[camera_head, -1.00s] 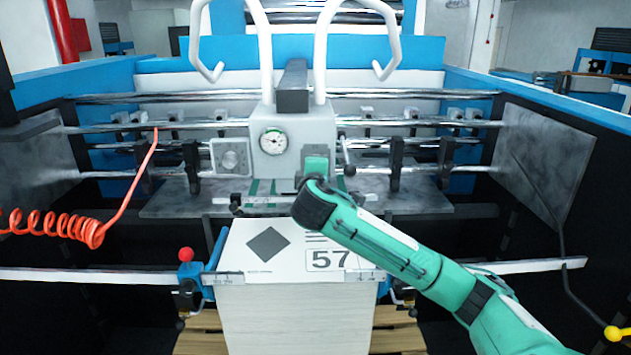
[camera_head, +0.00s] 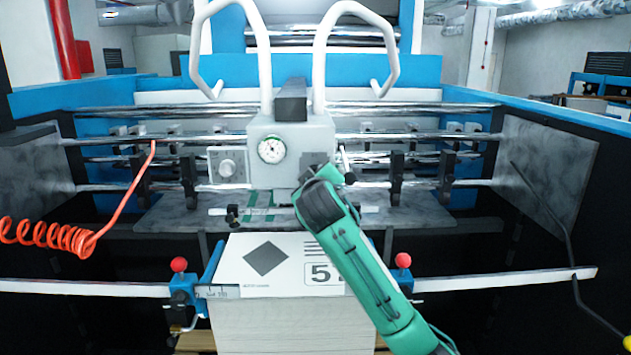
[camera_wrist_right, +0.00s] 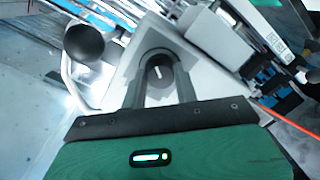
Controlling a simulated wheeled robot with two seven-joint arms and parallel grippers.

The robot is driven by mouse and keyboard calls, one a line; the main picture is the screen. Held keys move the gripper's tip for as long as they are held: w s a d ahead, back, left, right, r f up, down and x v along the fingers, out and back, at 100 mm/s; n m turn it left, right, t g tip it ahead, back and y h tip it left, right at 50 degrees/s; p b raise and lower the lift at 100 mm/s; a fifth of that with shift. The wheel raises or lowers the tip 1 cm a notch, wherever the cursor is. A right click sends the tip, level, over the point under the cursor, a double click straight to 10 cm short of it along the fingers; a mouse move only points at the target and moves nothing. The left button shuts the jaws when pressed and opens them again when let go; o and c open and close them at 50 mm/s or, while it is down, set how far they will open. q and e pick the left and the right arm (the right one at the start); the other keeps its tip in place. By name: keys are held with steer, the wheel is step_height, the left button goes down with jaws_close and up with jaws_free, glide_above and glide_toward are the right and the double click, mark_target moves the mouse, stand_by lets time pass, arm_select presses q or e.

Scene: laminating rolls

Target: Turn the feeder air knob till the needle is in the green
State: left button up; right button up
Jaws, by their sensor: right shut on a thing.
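The round white-faced gauge (camera_head: 271,149) sits on the front of the grey feeder head (camera_head: 290,130); its small dark needle shows, but I cannot tell which band it is in. The air knob (camera_wrist_right: 160,72) shows in the right wrist view as a dark round knob with a white mark, set in the grey housing. My right gripper (camera_wrist_right: 160,66) is shut on this knob, one finger on each side. In the head view my right wrist and arm cover the knob, right of and below the gauge. My left gripper is not in view.
A dial on a grey box (camera_head: 227,165) is left of the gauge. The paper stack (camera_head: 265,258) stands below, between red-ball-topped clamps (camera_head: 179,265). A coiled orange hose (camera_head: 45,235) hangs at left. A black ball (camera_wrist_right: 84,43) is close to my right gripper.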

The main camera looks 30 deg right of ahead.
steer(key=shift+f+m, duration=0.15)
steer(key=shift+m, duration=0.15)
steer(key=o, duration=1)
steer(key=shift+a, duration=0.1)
steer(key=shift+s, duration=0.1)
steer(key=shift+b+v, duration=1.8)
steer(key=shift+v, duration=5)
